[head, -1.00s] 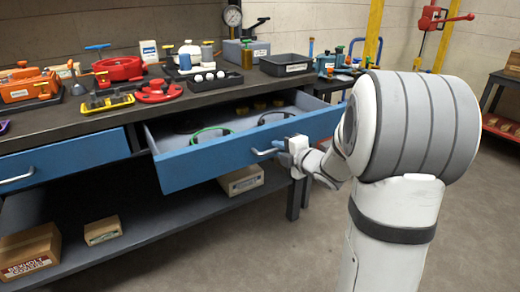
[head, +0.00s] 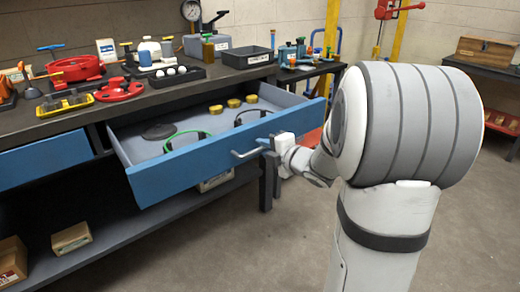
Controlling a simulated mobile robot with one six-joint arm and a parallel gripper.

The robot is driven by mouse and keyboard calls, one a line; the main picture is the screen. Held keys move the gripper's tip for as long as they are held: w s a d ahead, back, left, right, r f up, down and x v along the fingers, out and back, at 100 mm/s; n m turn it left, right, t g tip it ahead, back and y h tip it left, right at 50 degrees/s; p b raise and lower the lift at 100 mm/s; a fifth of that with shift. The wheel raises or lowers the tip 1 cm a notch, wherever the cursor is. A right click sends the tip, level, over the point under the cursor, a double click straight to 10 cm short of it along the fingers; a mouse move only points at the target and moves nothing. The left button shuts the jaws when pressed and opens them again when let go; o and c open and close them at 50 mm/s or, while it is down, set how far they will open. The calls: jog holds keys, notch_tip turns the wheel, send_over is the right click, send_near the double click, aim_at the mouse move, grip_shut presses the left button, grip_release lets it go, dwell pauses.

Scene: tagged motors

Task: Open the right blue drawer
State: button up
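The right blue drawer (head: 190,172) is pulled well out of the workbench in the head view. Its grey inside shows a green ring-shaped cable, a dark ring-shaped cable, a dark flat disc and several yellow round pieces. The drawer's metal handle (head: 238,154) is on its front, right of the middle. My gripper (head: 270,146) is at the right end of this handle. Its fingers are small and partly hidden, so I cannot tell whether they are closed on the handle.
The left blue drawer (head: 45,155) is shut. The workbench top (head: 150,98) carries red valves, a black tray with white balls and a gauge. Cardboard boxes (head: 72,238) lie on the lower shelf. The floor in front of the bench is clear.

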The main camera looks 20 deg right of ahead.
jog(key=shift+o, duration=1.3)
jog(key=shift+a, duration=0.2)
jog(key=shift+s, duration=0.1)
jog(key=p+v, duration=0.1)
jog(key=v, duration=0.6)
jog(key=shift+s+p, duration=0.25)
jog(key=shift+p, duration=0.15)
jog(key=shift+d+r, duration=0.1)
jog(key=shift+r, duration=0.05)
